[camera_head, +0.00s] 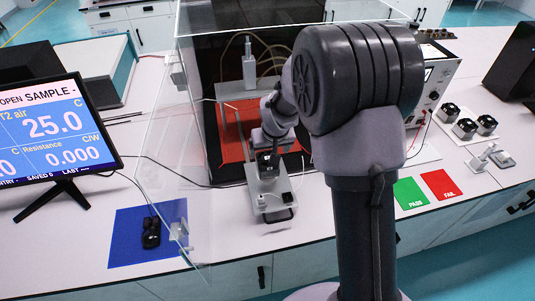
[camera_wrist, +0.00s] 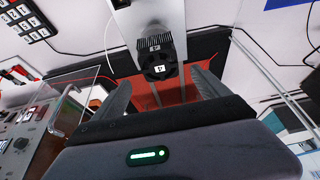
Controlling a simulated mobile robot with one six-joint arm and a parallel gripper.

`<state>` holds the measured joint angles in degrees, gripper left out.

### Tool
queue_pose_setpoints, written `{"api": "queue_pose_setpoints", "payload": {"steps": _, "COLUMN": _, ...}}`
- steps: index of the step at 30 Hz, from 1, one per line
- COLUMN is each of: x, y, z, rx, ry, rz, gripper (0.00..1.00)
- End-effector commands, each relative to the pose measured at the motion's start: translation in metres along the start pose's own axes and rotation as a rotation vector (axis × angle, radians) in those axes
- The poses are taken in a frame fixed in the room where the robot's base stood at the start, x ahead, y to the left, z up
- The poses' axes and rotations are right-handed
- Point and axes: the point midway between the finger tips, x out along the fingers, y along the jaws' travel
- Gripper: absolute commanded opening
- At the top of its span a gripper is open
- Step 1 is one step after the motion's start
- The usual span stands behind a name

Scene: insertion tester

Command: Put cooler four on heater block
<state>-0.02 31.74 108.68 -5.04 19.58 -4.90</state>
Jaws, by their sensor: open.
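Cooler four (camera_wrist: 156,46), a black finned heat sink with a fan and white "4" labels, stands over the grey plate (camera_wrist: 150,17) of the tester in the wrist view. The heater block is hidden under or behind it; I cannot tell how well the cooler is seated. My gripper (camera_wrist: 161,77) is open, with one finger on each side of the fan end and visible gaps to the cooler. In the head view my gripper (camera_head: 267,152) is above the inner end of the grey plate (camera_head: 271,205), and its wrist partly hides the cooler.
Clear panels (camera_head: 165,150) enclose the tester on the left. A red mat (camera_head: 237,148) and a probe stand (camera_head: 249,70) are behind my gripper. Other coolers (camera_head: 465,128) stand at the right. Green PASS (camera_head: 410,193) and red FAIL (camera_head: 441,184) pads lie at front right; a blue mat (camera_head: 125,238) lies at front left.

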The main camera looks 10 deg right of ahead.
Motion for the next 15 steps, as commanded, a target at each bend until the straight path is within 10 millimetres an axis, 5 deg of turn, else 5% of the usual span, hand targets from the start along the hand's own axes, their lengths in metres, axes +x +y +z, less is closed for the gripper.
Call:
{"api": "queue_pose_setpoints", "payload": {"steps": 5, "x": -0.026, "y": 0.0, "z": 0.0, "rx": 0.005, "ry": 0.003, "rz": -0.001, "gripper": 0.85}}
{"api": "queue_pose_setpoints", "payload": {"steps": 7, "x": -0.055, "y": -0.001, "z": 0.002, "rx": 0.031, "ry": 0.014, "rz": -0.005, "gripper": 0.85}}
{"api": "queue_pose_setpoints", "payload": {"steps": 11, "x": -0.157, "y": -0.006, "z": 0.031, "rx": 0.143, "ry": 0.044, "rz": -0.034, "gripper": 0.85}}
{"api": "queue_pose_setpoints", "payload": {"steps": 15, "x": -0.255, "y": -0.019, "z": 0.105, "rx": 0.28, "ry": 0.071, "rz": -0.096, "gripper": 0.85}}
